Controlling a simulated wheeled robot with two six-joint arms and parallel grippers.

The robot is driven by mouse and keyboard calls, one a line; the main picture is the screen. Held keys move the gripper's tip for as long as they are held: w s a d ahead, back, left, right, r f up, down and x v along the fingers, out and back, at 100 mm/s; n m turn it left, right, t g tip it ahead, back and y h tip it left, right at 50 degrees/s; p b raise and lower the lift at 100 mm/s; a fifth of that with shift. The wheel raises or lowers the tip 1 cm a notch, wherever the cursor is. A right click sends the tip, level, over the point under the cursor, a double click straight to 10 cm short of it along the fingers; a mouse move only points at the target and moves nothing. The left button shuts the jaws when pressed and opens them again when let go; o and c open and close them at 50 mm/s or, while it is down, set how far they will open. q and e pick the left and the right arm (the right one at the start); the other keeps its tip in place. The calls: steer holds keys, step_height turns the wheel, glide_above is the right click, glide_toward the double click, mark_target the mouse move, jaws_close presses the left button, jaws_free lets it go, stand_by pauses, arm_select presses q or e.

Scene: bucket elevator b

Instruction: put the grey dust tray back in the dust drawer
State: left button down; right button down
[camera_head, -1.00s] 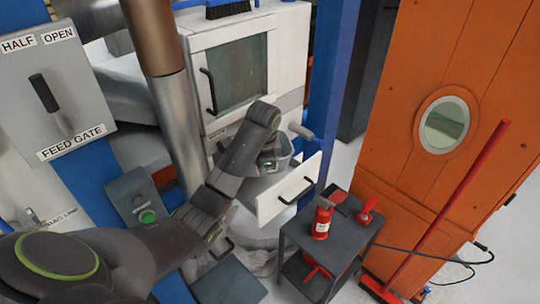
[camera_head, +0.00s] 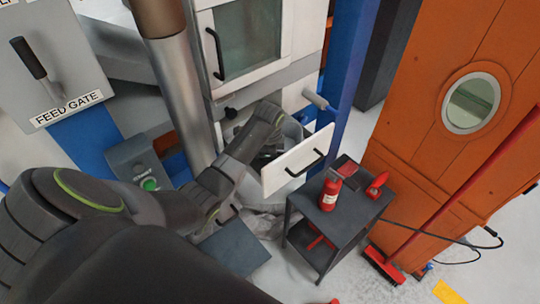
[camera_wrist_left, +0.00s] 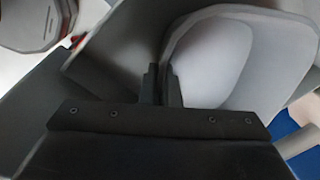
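The dust drawer (camera_head: 279,177) is pulled out of the white machine, its white front with a black handle facing right. The grey dust tray (camera_head: 292,130) shows only in part behind my left wrist, at the drawer opening. In the left wrist view the tray (camera_wrist_left: 222,58) is a pale grey, rounded basin right of the fingers. My left gripper (camera_head: 264,154) is low over the drawer and mostly hidden in the head view. In the wrist view its two fingers (camera_wrist_left: 162,86) are close together at the tray's near-left rim, seemingly pinching it. Whether the tray rests on the drawer bottom is hidden. My right gripper is out of view.
An orange cabinet (camera_head: 430,130) and a red-handled broom (camera_head: 470,190) are farther right. A grey pipe (camera_head: 183,95) stands left of my wrist.

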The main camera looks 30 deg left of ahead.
arm_select(q)
steer(key=shift+f, duration=0.25)
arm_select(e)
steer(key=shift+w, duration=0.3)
arm_select(q)
steer(key=shift+f, duration=0.1)
steer(key=c, duration=1.7)
jaws_free()
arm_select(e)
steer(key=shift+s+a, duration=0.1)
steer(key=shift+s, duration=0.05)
arm_select(q)
steer(key=shift+r, duration=0.25)
steer(key=r, duration=0.4)
steer(key=s+r, duration=0.1)
steer(key=r, duration=0.6)
steer(key=shift+s+d+r, duration=0.3)
steer(key=shift+d+r, duration=0.05)
